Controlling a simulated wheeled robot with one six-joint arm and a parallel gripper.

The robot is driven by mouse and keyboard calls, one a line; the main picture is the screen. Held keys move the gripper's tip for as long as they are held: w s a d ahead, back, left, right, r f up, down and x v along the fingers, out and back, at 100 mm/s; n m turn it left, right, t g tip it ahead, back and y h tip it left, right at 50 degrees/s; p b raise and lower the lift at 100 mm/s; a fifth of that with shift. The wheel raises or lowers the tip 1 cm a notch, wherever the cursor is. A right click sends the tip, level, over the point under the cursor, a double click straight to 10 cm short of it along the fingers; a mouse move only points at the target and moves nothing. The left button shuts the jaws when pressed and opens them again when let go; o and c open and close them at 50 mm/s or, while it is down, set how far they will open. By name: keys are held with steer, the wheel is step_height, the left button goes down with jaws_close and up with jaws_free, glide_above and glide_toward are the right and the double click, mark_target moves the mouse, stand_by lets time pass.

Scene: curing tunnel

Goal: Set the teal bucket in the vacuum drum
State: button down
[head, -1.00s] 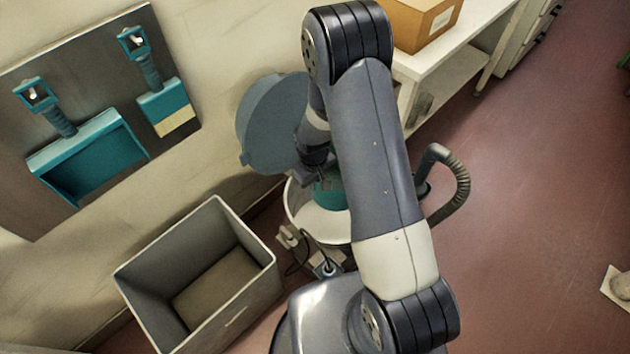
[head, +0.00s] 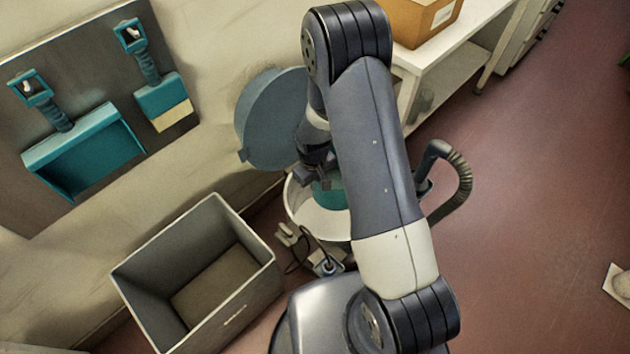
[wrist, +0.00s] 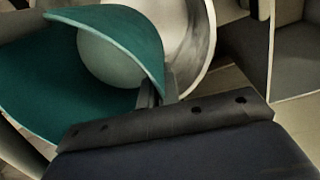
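The teal bucket (head: 329,194) shows in the head view within the outline of the vacuum drum's open mouth, partly hidden by my arm. In the wrist view the bucket (wrist: 125,45) is close and tilted in the picture, with a pale rounded surface showing inside its rim. The vacuum drum (head: 314,218) is pale and round, with its blue-grey lid (head: 272,120) swung up against the wall. My gripper (wrist: 159,90) has its fingers close together on either side of the bucket's wall at the rim. I cannot tell whether the bucket touches the drum's bottom.
A grey open bin (head: 130,285) stands left of the drum. A dark ribbed hose (head: 460,185) rises on the drum's right. A white shelf unit (head: 450,60) with a cardboard box (head: 420,20) stands behind. Red floor on the right is mostly clear.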

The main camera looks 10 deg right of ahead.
step_height(320, 180, down, 27)
steer(key=b, duration=2.2)
stand_by(2.2)
steer(key=shift+s, duration=0.15)
stand_by(0.7)
steer(key=c, duration=1.6)
jaws_free()
steer(key=r+p, duration=0.2)
steer(key=r, duration=0.3)
steer(key=r+p, duration=0.1)
steer(key=r, duration=0.5)
steer(key=shift+a+p, duration=0.2)
steer(key=shift+p, duration=0.2)
